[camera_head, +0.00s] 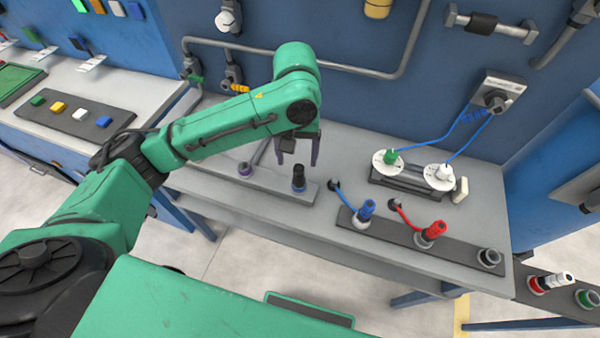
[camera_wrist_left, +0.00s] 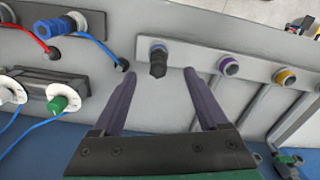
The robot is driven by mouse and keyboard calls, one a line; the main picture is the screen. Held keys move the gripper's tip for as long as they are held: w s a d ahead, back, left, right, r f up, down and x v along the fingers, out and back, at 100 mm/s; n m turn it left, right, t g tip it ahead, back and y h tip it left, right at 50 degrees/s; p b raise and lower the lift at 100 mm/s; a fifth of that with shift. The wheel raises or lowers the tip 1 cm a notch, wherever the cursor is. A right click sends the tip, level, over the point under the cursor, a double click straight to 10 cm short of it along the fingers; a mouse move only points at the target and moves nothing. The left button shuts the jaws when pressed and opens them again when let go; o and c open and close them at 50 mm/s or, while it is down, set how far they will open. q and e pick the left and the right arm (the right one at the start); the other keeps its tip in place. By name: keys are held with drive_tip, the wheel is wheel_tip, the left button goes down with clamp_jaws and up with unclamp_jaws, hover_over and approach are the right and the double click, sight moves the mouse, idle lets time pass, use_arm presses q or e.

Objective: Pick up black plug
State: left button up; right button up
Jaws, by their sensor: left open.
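The black plug (camera_head: 298,174) stands upright in a blue-ringed socket on a grey strip on the workbench. It also shows in the left wrist view (camera_wrist_left: 158,65), ahead of my open fingers and roughly between their lines. My left gripper (camera_head: 297,160) points down just above and behind the plug, with its fingers apart and nothing held. It also shows in the left wrist view (camera_wrist_left: 160,75). The fingers look apart from the plug. My right gripper is not in view.
A purple-ringed socket (camera_head: 245,168) sits left of the black plug. A blue plug (camera_head: 366,210) and a red plug (camera_head: 434,231) with cables stand to the right on a dark strip (camera_head: 400,233). White discs with a green plug (camera_head: 391,156) are behind them.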

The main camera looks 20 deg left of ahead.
sight(299, 175)
use_arm(q)
drive_tip(key=f, duration=0.6)
drive_tip(key=f+p, duration=0.1)
drive_tip(key=f, duration=0.2)
drive_tip(key=shift+w, duration=0.35)
clamp_jaws()
drive_tip(key=shift+r, duration=0.1)
idle(0.6)
